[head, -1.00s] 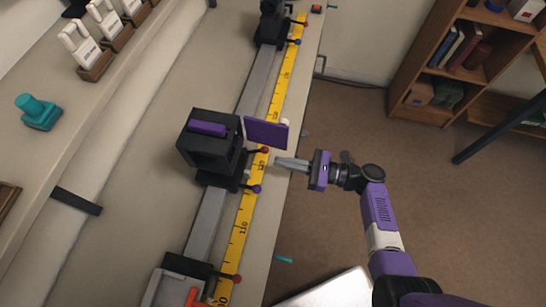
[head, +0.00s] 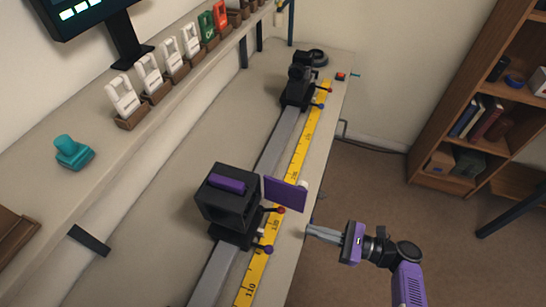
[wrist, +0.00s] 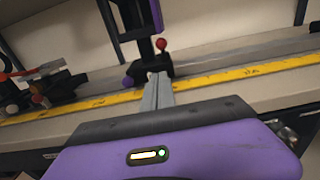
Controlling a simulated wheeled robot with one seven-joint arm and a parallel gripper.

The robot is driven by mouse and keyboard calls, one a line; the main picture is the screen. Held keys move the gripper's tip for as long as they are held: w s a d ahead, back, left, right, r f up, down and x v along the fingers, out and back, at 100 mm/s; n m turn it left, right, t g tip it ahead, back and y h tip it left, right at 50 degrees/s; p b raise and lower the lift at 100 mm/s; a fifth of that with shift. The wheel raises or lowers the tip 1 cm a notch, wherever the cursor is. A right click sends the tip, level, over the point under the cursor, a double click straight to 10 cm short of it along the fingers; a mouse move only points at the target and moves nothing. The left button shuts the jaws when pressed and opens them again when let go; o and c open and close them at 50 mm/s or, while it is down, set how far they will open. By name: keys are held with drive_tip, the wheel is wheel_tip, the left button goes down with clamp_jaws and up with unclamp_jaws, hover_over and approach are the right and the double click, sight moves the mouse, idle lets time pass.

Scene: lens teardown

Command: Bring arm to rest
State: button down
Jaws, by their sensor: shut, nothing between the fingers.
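My gripper (head: 309,231) is at the right edge of the bench in the head view, its fingers together and empty. The fingers point left toward the black carriage (head: 226,205) with a purple insert and a purple flap (head: 285,194). A gap shows between the fingertips and the carriage. In the wrist view my shut fingers (wrist: 158,78) point at the base of the carriage post (wrist: 138,45), with a red-tipped knob beside it. Whether they touch anything there is hard to tell.
A grey rail with a yellow scale (head: 304,143) runs along the bench (head: 160,225). A second black carriage (head: 297,88) stands farther back. A shelf at left holds white cards and a teal stamp (head: 72,152). A bookcase (head: 452,120) stands at right; carpeted floor (head: 365,190) lies between.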

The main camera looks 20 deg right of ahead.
drive_tip(key=w+d+f+n+h, duration=0.3)
drive_tip(key=d+f+n+h, duration=0.1)
drive_tip(key=d+f+h, duration=0.35)
drive_tip(key=s+d+n+h+b, duration=0.1)
drive_tip(key=s+d+n+h, duration=0.3)
drive_tip(key=s+n+h, duration=0.35)
drive_tip(key=s+a+r+n+t+h+b, duration=0.1)
drive_tip(key=s+a+r+n+t, duration=0.25)
drive_tip(key=s+r+n, duration=0.55)
drive_tip(key=s+a+r+n+t+h+b, duration=0.1)
drive_tip(key=s+a+r+n+t+b, duration=0.3)
drive_tip(key=r, duration=0.9)
drive_tip(key=s+a+r+g+y+p, duration=0.1)
drive_tip(key=s+a+g+y, duration=0.1)
drive_tip(key=s+a, duration=0.3)
drive_tip(key=shift+s+r+n+g, duration=0.3)
drive_tip(key=shift+s+g, duration=0.35)
drive_tip(key=shift+s, duration=1)
